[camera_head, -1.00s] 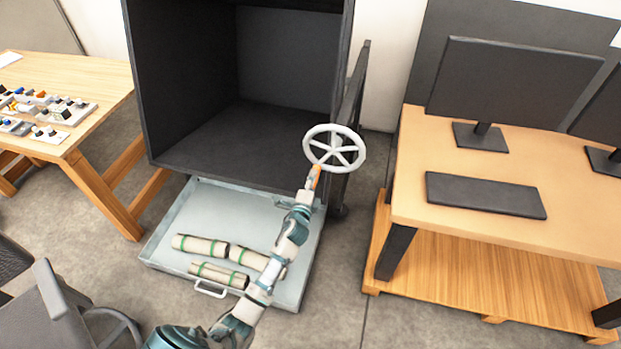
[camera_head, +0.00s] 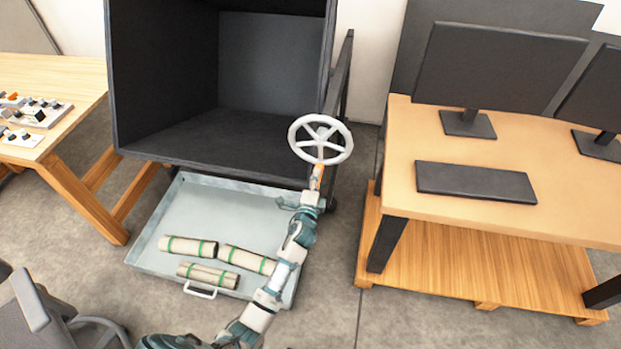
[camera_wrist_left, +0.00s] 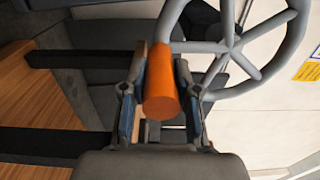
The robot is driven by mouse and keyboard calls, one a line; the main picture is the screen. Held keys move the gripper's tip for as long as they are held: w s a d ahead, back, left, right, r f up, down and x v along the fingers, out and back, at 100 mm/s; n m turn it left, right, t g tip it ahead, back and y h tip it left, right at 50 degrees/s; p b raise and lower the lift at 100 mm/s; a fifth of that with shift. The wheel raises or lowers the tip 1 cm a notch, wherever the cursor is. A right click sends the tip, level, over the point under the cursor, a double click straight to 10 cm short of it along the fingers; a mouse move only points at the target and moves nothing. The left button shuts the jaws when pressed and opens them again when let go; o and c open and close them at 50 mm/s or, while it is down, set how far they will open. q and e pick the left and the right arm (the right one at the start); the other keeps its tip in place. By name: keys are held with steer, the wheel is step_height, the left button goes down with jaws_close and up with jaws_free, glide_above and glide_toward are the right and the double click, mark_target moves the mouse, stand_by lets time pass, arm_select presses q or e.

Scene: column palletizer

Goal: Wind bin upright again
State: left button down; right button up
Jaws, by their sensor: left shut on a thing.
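The dark bin (camera_head: 215,120) stands at the upper middle of the head view, its open mouth facing me so that I see its inside walls and floor. A white spoked handwheel (camera_head: 319,139) is at its right side; it also shows in the left wrist view (camera_wrist_left: 228,42). My left gripper (camera_head: 317,184) is at the wheel's lower rim. In the left wrist view my left gripper (camera_wrist_left: 161,105) is shut on the wheel's orange handle (camera_wrist_left: 162,83), with a finger on each side. My right gripper is not in view.
A grey tray (camera_head: 165,222) with several rolled bundles (camera_head: 188,246) lies on the floor before the bin. A desk (camera_head: 560,215) with monitors stands at the right, a wooden table (camera_head: 60,75) at the left. A chair (camera_head: 45,305) is at the lower left.

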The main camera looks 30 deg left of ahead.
arm_select(q)
steer(key=w+d+r+b, duration=0.1)
steer(key=w+d+r, duration=0.2)
steer(key=d, duration=0.9)
steer(key=shift+d, duration=0.15)
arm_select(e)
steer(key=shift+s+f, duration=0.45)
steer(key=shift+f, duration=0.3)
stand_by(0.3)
arm_select(q)
steer(key=c, duration=1.9)
jaws_free()
steer(key=shift+r, duration=0.15)
steer(key=o, duration=1.2)
